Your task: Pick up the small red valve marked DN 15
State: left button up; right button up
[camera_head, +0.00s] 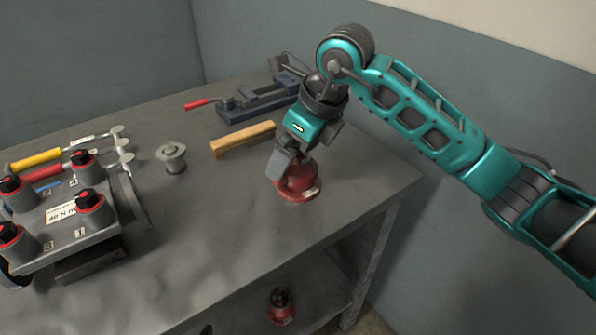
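A small red valve (299,190) stands on the workbench near its right end. It has a small pale tag at its lower right that is too small to read. My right gripper (286,168) is directly over it, pointing down, with a grey finger in front of the valve's top. The other finger and the valve's top are hidden, so I cannot tell whether it grips. Another red valve (281,312) with a dark top sits on the lower shelf; no marking is readable on it. My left gripper is not in view.
A wooden block (243,139) and a blue-grey vise (255,99) lie behind the valve. A grey spool-shaped part (173,158) stands left. The front middle of the bench (215,240) is clear.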

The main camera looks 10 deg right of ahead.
grip_shut()
jog(key=shift+r, duration=0.2)
dwell(0.8)
